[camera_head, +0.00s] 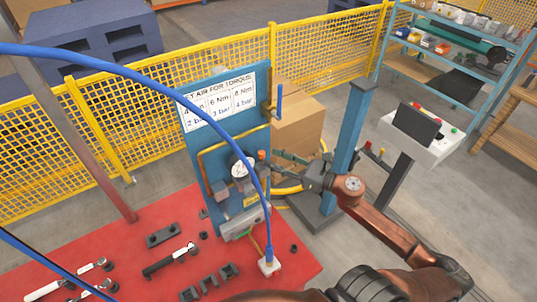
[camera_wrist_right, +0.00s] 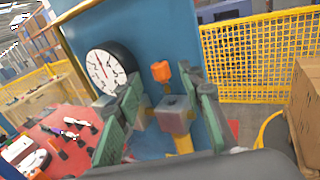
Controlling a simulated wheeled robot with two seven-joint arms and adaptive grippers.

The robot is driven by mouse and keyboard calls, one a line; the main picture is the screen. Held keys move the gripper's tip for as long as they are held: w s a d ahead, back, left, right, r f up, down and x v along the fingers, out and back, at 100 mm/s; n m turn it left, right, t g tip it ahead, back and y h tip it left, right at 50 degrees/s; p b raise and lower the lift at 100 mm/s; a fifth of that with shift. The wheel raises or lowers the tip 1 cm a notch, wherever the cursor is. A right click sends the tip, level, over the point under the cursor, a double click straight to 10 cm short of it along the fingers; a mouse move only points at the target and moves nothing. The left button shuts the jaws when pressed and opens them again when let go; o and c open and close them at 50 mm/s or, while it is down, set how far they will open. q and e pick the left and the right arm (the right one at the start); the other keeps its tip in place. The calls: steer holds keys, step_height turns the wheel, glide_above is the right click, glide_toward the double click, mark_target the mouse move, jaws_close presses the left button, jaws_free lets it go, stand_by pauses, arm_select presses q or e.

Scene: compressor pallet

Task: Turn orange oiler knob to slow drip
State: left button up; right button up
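The orange oiler knob (camera_wrist_right: 161,72) stands upright on the oiler at the blue panel (camera_head: 200,130). It shows small in the head view (camera_head: 262,155). My right gripper (camera_head: 283,164) reaches in from the right, close to the knob. In the right wrist view its green-padded fingers (camera_wrist_right: 166,100) are spread apart, with the knob showing beyond and between their tips. A grey block with a yellow part (camera_wrist_right: 175,115) also shows between the fingers. I see no contact with the knob. My left gripper is not in view.
A round white gauge (camera_wrist_right: 106,69) sits left of the knob. A blue hose (camera_head: 215,125) arches across to the panel's front. A red table (camera_head: 130,240) holds tools and fittings. A cardboard box (camera_head: 300,125) and blue post (camera_head: 347,150) stand near my right arm.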

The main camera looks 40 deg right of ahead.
mark_target(261, 155)
steer(key=x, duration=0.3)
steer(key=shift+c, duration=0.3)
jaws_close()
